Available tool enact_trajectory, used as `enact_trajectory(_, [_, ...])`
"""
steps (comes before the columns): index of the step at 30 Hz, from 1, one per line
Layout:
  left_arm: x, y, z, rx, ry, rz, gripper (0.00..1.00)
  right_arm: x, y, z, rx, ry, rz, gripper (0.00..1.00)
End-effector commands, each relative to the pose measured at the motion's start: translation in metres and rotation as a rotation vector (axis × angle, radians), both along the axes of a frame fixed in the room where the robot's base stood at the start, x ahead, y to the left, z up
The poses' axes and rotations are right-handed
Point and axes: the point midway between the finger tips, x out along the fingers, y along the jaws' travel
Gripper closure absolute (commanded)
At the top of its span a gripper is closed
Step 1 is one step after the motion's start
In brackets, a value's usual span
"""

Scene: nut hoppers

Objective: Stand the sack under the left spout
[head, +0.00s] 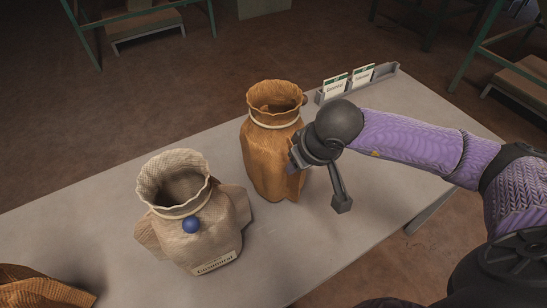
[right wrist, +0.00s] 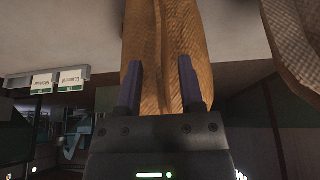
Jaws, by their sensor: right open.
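A brown sack (head: 268,155) with an open top and a pale tie stands upright near the middle of the table. A cream sack (head: 195,225) with an open top, a blue ball on its front and a printed label stands to its left. Another brown sack (head: 40,290) is cut off at the lower left. My right gripper (head: 318,180) is open at the right side of the standing brown sack. In the right wrist view its fingers (right wrist: 160,68) straddle part of the brown sack (right wrist: 158,30); contact cannot be told. My left gripper and the spouts are not in view.
A grey holder (head: 358,82) with two cards stands at the table's back edge, right of the brown sack. The table (head: 110,205) is bare behind the cream sack. Green-framed benches (head: 145,25) stand on the floor beyond.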

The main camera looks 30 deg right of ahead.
Motion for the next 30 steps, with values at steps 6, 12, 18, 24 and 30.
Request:
enact_trajectory(6, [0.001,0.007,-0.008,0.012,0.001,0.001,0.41,0.010,0.001,-0.023,0.001,0.000,-0.001,0.51])
enact_trajectory(12, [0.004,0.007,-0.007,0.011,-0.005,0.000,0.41,0.009,0.001,-0.021,0.001,-0.001,-0.001,0.62])
enact_trajectory(18, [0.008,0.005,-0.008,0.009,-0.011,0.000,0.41,0.009,0.001,-0.021,0.003,0.000,-0.001,1.00])
enact_trajectory(24, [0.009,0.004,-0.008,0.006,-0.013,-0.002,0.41,0.009,0.001,-0.021,0.003,0.000,-0.001,1.00])
enact_trajectory(30, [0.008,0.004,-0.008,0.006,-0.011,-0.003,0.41,0.009,0.001,-0.021,0.003,0.000,-0.001,1.00])
